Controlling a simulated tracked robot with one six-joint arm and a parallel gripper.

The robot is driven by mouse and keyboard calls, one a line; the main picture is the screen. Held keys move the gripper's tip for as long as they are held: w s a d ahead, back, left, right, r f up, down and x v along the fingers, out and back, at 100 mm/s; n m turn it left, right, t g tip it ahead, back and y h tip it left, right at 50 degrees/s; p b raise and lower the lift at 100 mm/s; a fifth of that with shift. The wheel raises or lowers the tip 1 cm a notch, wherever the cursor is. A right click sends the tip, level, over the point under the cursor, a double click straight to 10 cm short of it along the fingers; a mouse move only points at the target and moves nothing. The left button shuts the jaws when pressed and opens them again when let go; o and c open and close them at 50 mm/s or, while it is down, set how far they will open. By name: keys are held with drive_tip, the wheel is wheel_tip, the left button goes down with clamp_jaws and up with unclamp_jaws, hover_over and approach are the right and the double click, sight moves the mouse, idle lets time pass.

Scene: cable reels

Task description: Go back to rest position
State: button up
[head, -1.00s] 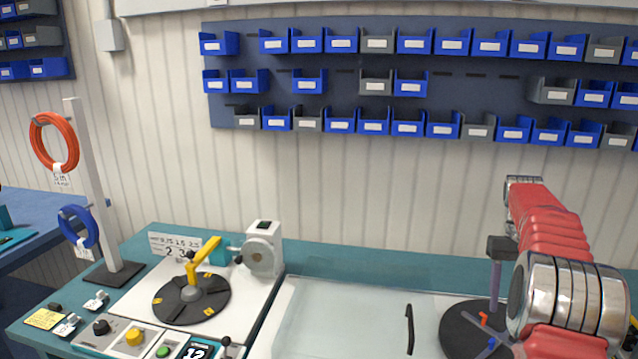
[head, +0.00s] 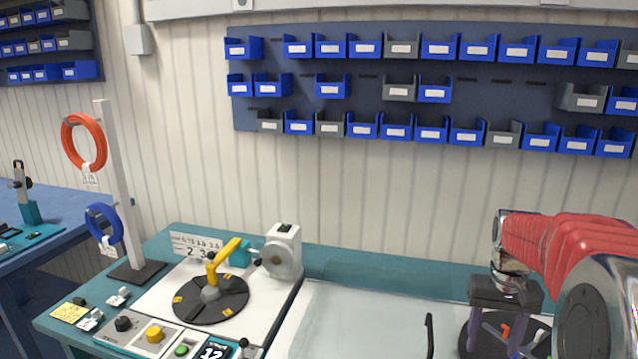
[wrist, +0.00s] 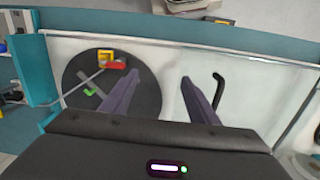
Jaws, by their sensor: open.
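My gripper (wrist: 158,100) is open and empty in the wrist view, its two purple-grey fingers spread wide. It points over the black round turntable (wrist: 70,88) and the pale work surface beside it. In the head view my gripper (head: 505,340) is at the lower right, under my red arm, in front of the black disc (head: 470,340). The fingertips are partly cut off at the frame's bottom in the head view. A red and yellow piece (wrist: 112,60) shows on the disc in the wrist view.
A bench holds a turntable with a yellow crank (head: 225,262), a control panel (head: 160,335) and a white post (head: 118,190) with orange (head: 83,140) and blue (head: 103,222) cable coils. A black handle (head: 430,335) stands by the pale surface (head: 350,320). Blue and grey bins (head: 440,46) line the wall.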

drive_tip(key=s+a+r+n+t, duration=0.1)
drive_tip(key=s+a+r+t, duration=0.1)
drive_tip(key=s+a, duration=0.7)
drive_tip(key=s+a+r+n+t, duration=0.2)
drive_tip(key=s+a+r+t, duration=0.1)
drive_tip(key=s+a, duration=0.6)
drive_tip(key=shift+s+a+r+n+t, duration=0.25)
drive_tip(key=shift+a+t, duration=0.35)
drive_tip(key=shift+a, duration=0.85)
drive_tip(key=shift+w, duration=0.1)
